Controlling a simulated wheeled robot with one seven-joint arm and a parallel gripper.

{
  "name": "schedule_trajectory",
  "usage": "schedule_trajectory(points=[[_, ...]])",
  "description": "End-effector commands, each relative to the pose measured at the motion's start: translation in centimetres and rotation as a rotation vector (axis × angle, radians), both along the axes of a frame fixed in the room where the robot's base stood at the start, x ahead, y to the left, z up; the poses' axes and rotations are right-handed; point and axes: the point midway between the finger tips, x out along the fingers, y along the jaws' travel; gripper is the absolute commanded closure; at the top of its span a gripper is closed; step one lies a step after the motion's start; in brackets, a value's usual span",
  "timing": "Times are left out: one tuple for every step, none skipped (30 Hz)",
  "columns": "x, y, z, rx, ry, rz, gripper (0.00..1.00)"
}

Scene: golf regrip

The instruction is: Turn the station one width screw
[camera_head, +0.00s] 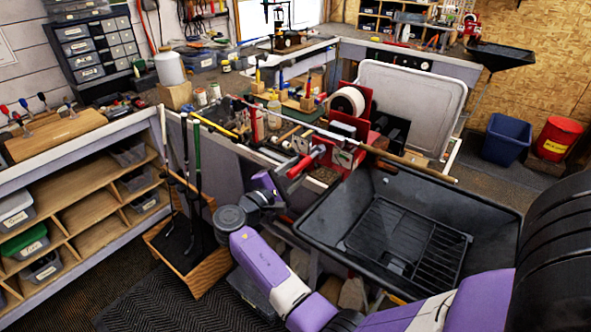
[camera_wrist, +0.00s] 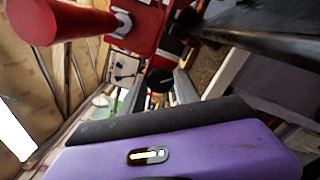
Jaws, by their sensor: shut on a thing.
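The red vise (camera_head: 343,158) stands at the front edge of the workbench, with a red-gripped handle (camera_head: 305,161) sticking out toward the left. In the wrist view the same handle (camera_wrist: 62,20) fills the upper left, joined to the red vise body (camera_wrist: 135,28). My gripper (camera_wrist: 161,88) is just below the vise body in that view. Its two grey fingers are shut on a dark round knob (camera_wrist: 160,80), which looks like the width screw. In the head view my purple wrist hides most of the fingers and the knob. I cannot tell how far the screw is turned.
A golf club shaft (camera_head: 395,157) lies across the vise and reaches out over a black basin (camera_head: 330,205). Upright clubs stand in a wooden rack (camera_head: 205,268) at left. Bottles and tools crowd the bench. A blue bin (camera_head: 506,139) and red bucket (camera_head: 558,138) stand right.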

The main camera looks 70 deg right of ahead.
Motion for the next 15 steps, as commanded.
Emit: schedule_trajectory(points=[[0.16,0.09,-0.08,0.011,0.043,0.005,1.0],[0.16,0.09,-0.08,0.018,0.07,0.005,1.0],[0.17,0.09,-0.09,0.026,0.107,0.004,1.0],[0.17,0.09,-0.1,0.033,0.135,0.004,1.0],[0.18,0.09,-0.1,0.04,0.162,0.004,1.0],[0.18,0.09,-0.09,0.049,0.199,0.004,1.0],[0.18,0.09,-0.09,0.055,0.226,0.004,1.0],[0.19,0.09,-0.1,0.062,0.255,0.004,1.0],[0.19,0.08,-0.1,0.071,0.291,0.004,1.0],[0.19,0.08,-0.1,0.077,0.318,0.004,1.0],[0.19,0.08,-0.1,0.083,0.344,0.004,1.0],[0.2,0.08,-0.1,0.092,0.378,0.004,1.0],[0.2,0.08,-0.1,0.098,0.403,0.004,1.0],[0.2,0.08,-0.1,0.104,0.429,0.004,1.0],[0.21,0.07,-0.1,0.112,0.461,0.004,1.0]])
